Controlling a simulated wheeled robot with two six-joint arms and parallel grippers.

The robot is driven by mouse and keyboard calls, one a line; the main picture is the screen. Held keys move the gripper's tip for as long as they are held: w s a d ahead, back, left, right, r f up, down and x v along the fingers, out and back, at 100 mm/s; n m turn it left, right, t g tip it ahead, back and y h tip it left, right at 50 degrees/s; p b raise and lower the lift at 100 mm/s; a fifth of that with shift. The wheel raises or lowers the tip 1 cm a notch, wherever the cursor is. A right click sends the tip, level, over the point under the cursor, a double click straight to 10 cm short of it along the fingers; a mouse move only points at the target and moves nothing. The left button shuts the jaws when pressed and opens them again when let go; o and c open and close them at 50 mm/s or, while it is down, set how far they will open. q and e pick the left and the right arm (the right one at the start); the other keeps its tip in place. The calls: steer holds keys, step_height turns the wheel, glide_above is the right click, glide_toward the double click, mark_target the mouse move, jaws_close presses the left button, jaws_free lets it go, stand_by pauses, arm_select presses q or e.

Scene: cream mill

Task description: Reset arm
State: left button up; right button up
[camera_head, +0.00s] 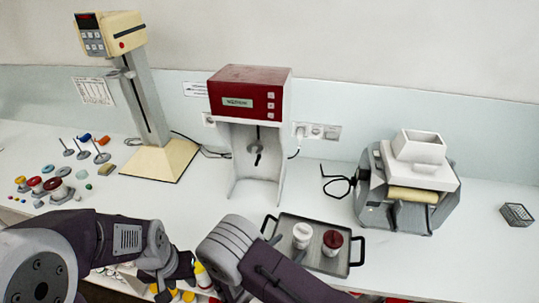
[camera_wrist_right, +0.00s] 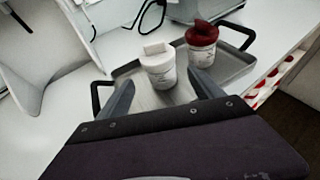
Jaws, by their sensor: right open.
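My left arm comes in from the left in the head view and ends in dark wrist parts (camera_head: 168,262) low in the picture; its fingertips cannot be made out. On that tray stand a white-lidded cup (camera_head: 302,235) and a red-lidded cup (camera_head: 332,243), both upright. They also show in the wrist view, white (camera_wrist_right: 158,66) and red (camera_wrist_right: 202,42).
A red-topped machine (camera_head: 250,100) stands behind the tray, a cream machine on a column (camera_head: 150,110) at left, and a roller mill (camera_head: 408,185) at right. Small coloured pieces (camera_head: 57,185) lie at left. A wire basket (camera_head: 516,214) sits far right, with clear counter before it.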

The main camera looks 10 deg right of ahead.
mark_target(303, 237)
steer(key=shift+w+d+f, duration=0.1)
steer(key=shift+d, duration=0.15)
steer(key=w+d+r+m, duration=0.1)
steer(key=w+d+r+m+g+b, duration=0.1)
steer(key=d+r, duration=0.1)
steer(key=w+d+r+m+h, duration=0.1)
steer(key=d+m, duration=0.1)
steer(key=shift+w+d+r+g, duration=0.1)
steer(key=shift+w+r+g, duration=0.15)
steer(key=shift+g, duration=0.15)
steer(key=s+d+r+m+g+y+b, duration=0.1)
steer(key=s+d+r+m+g, duration=0.1)
steer(key=s+d+m+g, duration=0.35)
steer(key=s+d+r+m+g+y+b, duration=0.2)
steer(key=s+d+r+m+g, duration=0.1)
steer(key=s+d+m, duration=0.4)
steer(key=s+a+f+m+t+y, duration=0.1)
steer(key=a+m+y, duration=0.3)
steer(key=a+m, duration=0.1)
steer(key=s+a+f+m+t+y, duration=0.1)
steer(key=a+m+y, duration=0.3)
steer(key=a, duration=0.3)
steer(key=shift+s+f+m, duration=0.3)
steer(key=shift+m, duration=0.35)
